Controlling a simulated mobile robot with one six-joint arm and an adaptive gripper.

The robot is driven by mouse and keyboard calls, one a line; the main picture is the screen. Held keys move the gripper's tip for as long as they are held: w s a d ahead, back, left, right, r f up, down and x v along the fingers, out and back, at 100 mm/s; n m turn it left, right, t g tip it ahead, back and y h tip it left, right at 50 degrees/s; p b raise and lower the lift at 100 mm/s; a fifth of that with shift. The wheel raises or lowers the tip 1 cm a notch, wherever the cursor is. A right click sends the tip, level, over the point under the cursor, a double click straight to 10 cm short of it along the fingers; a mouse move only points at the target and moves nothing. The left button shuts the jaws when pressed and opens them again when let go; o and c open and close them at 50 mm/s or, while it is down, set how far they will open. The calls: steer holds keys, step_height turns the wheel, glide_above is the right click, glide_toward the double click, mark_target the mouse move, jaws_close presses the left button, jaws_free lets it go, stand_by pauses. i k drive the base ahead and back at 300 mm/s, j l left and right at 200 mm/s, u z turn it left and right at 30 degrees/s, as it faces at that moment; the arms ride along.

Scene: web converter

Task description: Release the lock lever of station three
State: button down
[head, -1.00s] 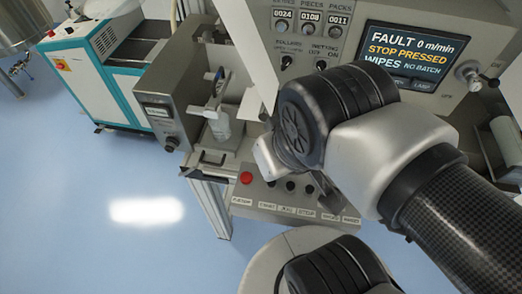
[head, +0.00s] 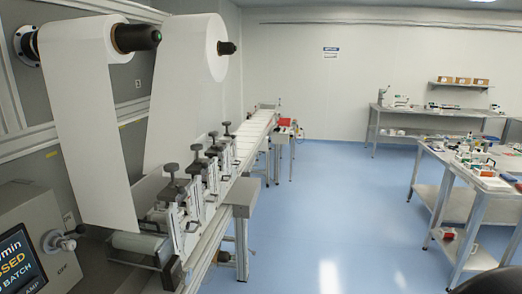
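A row of clamp-like stations (head: 190,208) runs along the converter line in the head view, left of the middle. Each has a black knob or handle on top; the nearest black knob (head: 171,169) is the largest in view. The farther ones overlap each other and are small. I cannot read any station number or tell which one is station three. The lock levers are not clear enough to tell whether they are locked or released. My gripper is out of view.
Two white web rolls (head: 203,50) hang on the left wall. Below them are a roller (head: 138,242) and the control panel with its screen (head: 20,262). A narrow conveyor (head: 253,132) runs to the back. Benches (head: 465,174) stand at right. The blue floor (head: 330,205) between is clear.

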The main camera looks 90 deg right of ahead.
mark_target(220, 148)
steer(key=z, duration=2.85)
steer(key=i+l, duration=0.15)
steer(key=i, duration=0.45)
steer(key=i+l, duration=0.1)
steer(key=i, duration=0.45)
steer(key=i+l, duration=0.15)
steer(key=i, duration=0.45)
steer(key=i+l, duration=0.15)
steer(key=i, duration=0.4)
